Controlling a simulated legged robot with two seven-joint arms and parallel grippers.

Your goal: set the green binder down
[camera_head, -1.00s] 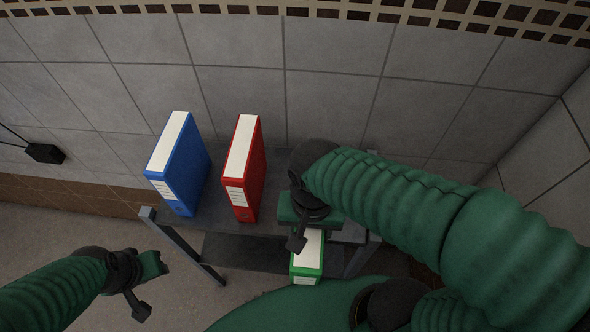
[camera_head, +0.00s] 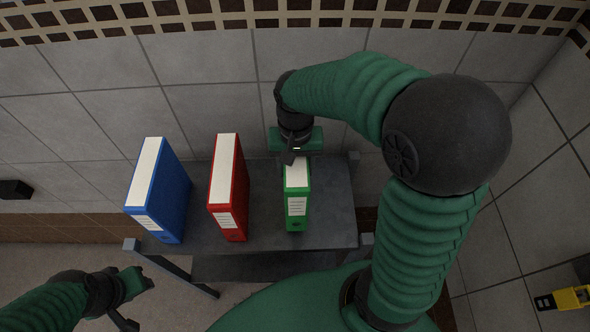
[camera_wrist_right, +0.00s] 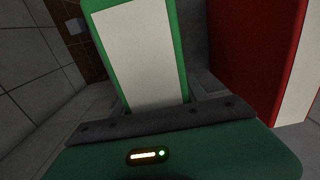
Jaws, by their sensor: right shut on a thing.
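The green binder (camera_head: 296,205) is upright over the right part of the grey shelf table, to the right of the red binder. My right gripper (camera_head: 295,158) is shut on its upper part from above and behind. In the right wrist view the binder (camera_wrist_right: 140,50) runs up from between the jaws, white page side showing. I cannot tell whether its bottom touches the shelf.
A red binder (camera_head: 228,190) and a blue binder (camera_head: 160,195) stand on the table (camera_head: 262,236) to the left; the red one also shows close by in the right wrist view (camera_wrist_right: 255,50). A tiled wall is behind. A yellow object (camera_head: 565,298) is at far right.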

